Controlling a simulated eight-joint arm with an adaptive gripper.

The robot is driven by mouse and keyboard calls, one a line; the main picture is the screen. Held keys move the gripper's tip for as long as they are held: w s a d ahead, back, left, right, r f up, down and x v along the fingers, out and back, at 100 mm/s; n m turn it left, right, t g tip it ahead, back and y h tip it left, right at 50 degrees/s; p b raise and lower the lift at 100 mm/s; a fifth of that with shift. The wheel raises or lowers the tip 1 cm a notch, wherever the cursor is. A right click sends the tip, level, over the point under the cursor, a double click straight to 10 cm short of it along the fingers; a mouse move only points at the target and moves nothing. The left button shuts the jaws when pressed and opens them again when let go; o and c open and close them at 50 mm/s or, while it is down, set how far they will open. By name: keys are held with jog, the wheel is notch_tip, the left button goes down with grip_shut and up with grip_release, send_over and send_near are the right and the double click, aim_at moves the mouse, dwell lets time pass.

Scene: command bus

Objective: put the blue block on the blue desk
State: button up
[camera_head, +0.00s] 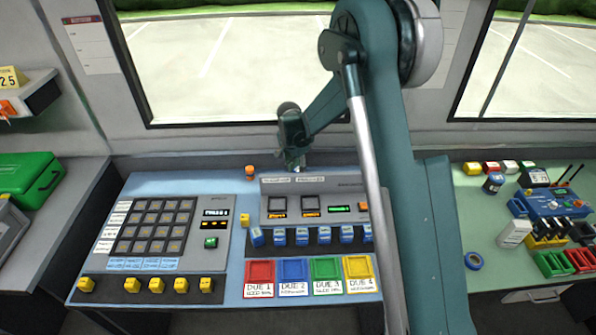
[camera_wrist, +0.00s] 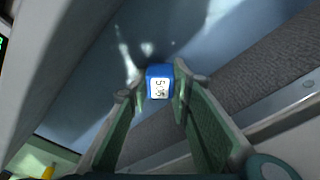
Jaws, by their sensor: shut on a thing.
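My gripper (camera_wrist: 158,84) is shut on a small blue block (camera_wrist: 159,76) with a white, digit-marked face, held between the fingertips in the wrist view. In the head view my gripper (camera_head: 294,166) hangs at the back of the blue desk (camera_head: 160,187), behind the grey console; I cannot make out the block there. The blue desk's surface also shows beyond the block in the wrist view (camera_wrist: 235,45). I cannot tell whether the block touches the desk.
The grey console (camera_head: 315,206) stands in front of my gripper, with a row of blue blocks (camera_head: 302,237) before it. A small orange block (camera_head: 249,172) is left of my gripper. Coloured trays (camera_head: 293,270) and a keypad panel (camera_head: 155,232) fill the front. The desk's back left is clear.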

aim_at(295, 171)
jog(key=shift+f, duration=0.15)
jog(key=o, duration=0.9)
jog(key=shift+r, duration=0.2)
jog(key=r, duration=0.4)
jog(key=s+a+r+p, duration=0.1)
jog(key=r, duration=0.6)
jog(key=shift+s+a+r, duration=0.15)
jog(key=shift+r, duration=0.25)
